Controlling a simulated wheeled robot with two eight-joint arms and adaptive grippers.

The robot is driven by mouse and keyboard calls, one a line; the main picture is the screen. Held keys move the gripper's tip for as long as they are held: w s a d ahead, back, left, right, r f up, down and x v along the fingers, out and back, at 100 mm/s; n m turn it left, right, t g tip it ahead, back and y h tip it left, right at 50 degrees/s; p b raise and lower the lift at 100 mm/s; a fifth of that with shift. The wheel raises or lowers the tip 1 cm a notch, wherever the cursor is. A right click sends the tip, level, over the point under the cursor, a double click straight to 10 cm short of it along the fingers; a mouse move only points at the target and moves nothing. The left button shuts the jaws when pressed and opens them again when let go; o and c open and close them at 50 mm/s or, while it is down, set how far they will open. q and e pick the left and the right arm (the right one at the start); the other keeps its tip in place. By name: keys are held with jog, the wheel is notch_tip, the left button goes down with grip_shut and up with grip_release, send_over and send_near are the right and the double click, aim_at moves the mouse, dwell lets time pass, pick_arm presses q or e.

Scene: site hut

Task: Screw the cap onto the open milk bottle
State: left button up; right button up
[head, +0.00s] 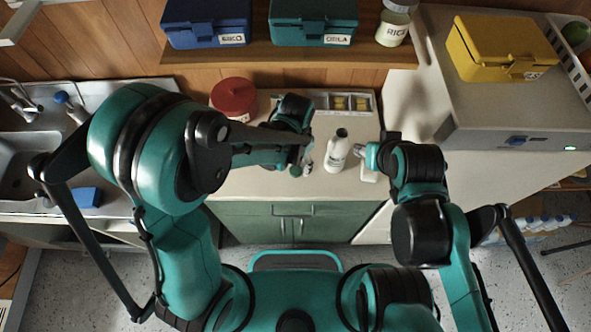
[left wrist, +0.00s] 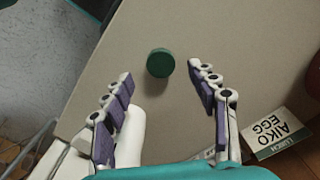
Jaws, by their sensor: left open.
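The milk bottle (head: 336,156) is white with a dark mouth and stands upright on the counter. A green cap (head: 296,171) lies on the counter to its left; it also shows in the left wrist view (left wrist: 160,63). My left gripper (head: 305,160) is open and empty above the counter. In the left wrist view its fingertips (left wrist: 160,72) are spread to either side of the cap, without touching it. A white shape, probably the bottle (left wrist: 130,138), is partly hidden behind one finger there. My right gripper (head: 364,151) is close to the bottle's right side; its fingers are too small to read.
A red-lidded pot (head: 233,97) and a compartment tray (head: 312,101) stand at the back of the counter. A lunch card (left wrist: 279,132) lies near my left gripper. A shelf (head: 290,52) with boxes hangs behind; the sink (head: 20,150) is left. The counter's front edge is close.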

aim_at(296, 170)
pick_arm(q)
notch_tip(296, 170, down, 4)
jog(key=shift+r+b, duration=0.2)
jog(key=shift+b, duration=0.2)
jog(key=c, duration=0.8)
